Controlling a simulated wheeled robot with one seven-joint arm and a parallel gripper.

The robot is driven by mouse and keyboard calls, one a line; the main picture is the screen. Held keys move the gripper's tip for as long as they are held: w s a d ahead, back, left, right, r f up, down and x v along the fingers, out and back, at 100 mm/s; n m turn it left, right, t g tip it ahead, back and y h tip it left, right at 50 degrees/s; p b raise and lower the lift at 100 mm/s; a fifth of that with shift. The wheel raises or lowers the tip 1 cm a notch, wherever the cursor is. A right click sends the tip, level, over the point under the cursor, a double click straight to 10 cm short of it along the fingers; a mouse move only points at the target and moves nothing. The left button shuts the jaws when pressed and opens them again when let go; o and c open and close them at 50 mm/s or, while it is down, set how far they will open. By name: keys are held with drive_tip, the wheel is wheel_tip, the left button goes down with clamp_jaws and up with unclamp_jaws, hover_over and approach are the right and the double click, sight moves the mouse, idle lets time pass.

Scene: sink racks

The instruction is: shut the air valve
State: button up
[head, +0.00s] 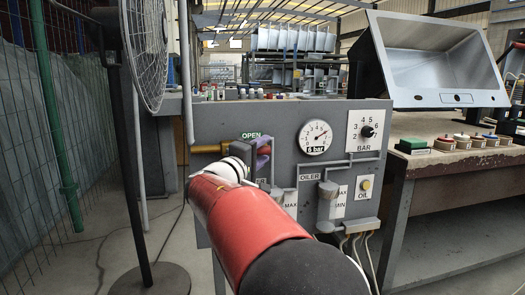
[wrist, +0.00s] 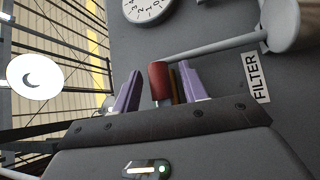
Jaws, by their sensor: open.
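The air valve's red handle (wrist: 159,80) stands between the two purple fingers of my gripper (wrist: 160,68) in the wrist view. The gripper is open, with a finger on either side of the handle; a narrow gap shows at each side and I see no firm grip. In the head view my gripper (head: 262,158) is at the grey panel (head: 220,118), just below the green OPEN label (head: 250,135). A little red of the handle shows there beside the purple finger. My red arm hides most of the valve body in that view.
A yellow pipe (head: 206,149) enters from the left. A round pressure gauge (head: 316,137) and a BAR dial (head: 367,131) are right of the valve. The oiler (head: 328,190) hangs lower right. A stand fan (head: 144,45) is at left; a workbench (head: 440,150) is at right.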

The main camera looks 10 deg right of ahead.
drive_tip(key=shift+w+d, duration=0.2)
drive_tip(key=shift+d, duration=0.05)
clamp_jaws()
